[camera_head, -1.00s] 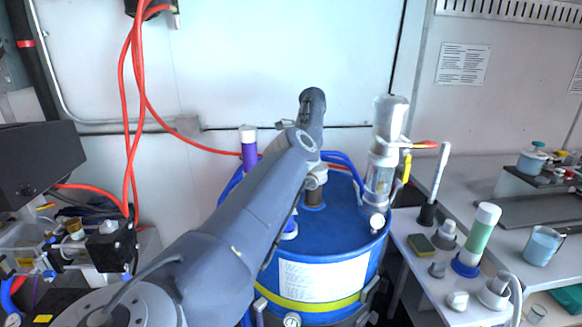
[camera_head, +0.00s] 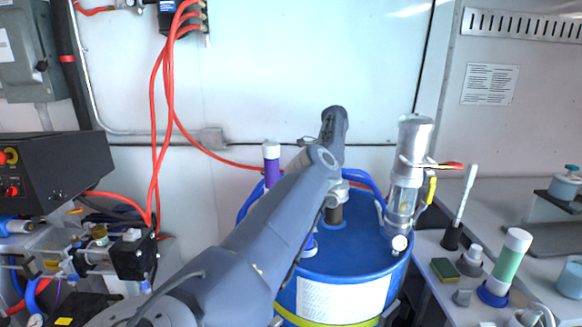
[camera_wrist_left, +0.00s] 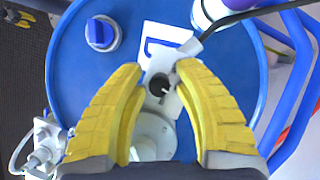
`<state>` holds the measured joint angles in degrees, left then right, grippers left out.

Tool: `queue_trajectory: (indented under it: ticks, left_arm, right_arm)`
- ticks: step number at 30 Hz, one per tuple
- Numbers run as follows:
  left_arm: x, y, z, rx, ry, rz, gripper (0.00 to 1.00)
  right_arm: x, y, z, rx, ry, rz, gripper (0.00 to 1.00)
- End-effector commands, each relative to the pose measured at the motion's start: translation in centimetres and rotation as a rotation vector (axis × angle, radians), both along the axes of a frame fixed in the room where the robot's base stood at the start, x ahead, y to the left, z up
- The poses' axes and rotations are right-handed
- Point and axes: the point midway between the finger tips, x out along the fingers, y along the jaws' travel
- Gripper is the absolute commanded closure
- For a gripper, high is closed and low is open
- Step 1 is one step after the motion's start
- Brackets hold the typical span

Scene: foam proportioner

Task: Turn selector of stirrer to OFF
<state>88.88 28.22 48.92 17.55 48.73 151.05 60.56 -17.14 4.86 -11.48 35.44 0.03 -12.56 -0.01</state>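A black selector knob (camera_wrist_left: 160,85) with a light pointer mark sits on a white plate (camera_wrist_left: 165,38) on top of the blue drum, seen in the left wrist view. My left gripper (camera_wrist_left: 160,70) has yellow fingers, one on each side of the knob, with a gap between them. It looks open, with nothing clearly gripped; contact with the knob cannot be told. The grey round stirrer housing (camera_wrist_left: 152,135) lies between the fingers. My right gripper is not in view.
A clear cylinder with a grey cap (camera_head: 405,185) and a purple bottle (camera_head: 271,165) rise beside the arm. A blue cap (camera_wrist_left: 100,33) is on the drum lid. A bench with bottles stands right.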

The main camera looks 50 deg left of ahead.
Motion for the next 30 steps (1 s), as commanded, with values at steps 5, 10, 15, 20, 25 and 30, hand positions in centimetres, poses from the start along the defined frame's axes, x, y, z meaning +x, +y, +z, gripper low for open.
queue_trajectory:
  ticks: [5, 10, 15, 20, 25, 30]
  left_arm:
    - [0.08, -0.11, -0.08, 0.000, -0.001, -0.027, 0.69]
    - [0.14, -0.18, -0.08, 0.000, -0.002, -0.100, 0.69]
    - [0.14, -0.20, -0.05, 0.001, -0.001, -0.207, 0.69]
    - [0.12, -0.16, -0.06, -0.001, -0.002, -0.330, 0.69]
    - [0.11, -0.17, -0.06, 0.000, -0.001, -0.477, 0.69]
    - [0.11, -0.15, -0.04, 0.001, 0.000, -0.645, 0.69]
  right_arm:
    - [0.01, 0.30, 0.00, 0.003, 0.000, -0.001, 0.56]
    - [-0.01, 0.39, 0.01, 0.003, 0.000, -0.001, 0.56]
    - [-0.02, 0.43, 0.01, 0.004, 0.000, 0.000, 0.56]
    - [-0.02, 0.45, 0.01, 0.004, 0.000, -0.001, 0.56]
    - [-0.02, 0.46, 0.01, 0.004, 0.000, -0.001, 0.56]
    - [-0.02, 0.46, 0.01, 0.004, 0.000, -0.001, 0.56]
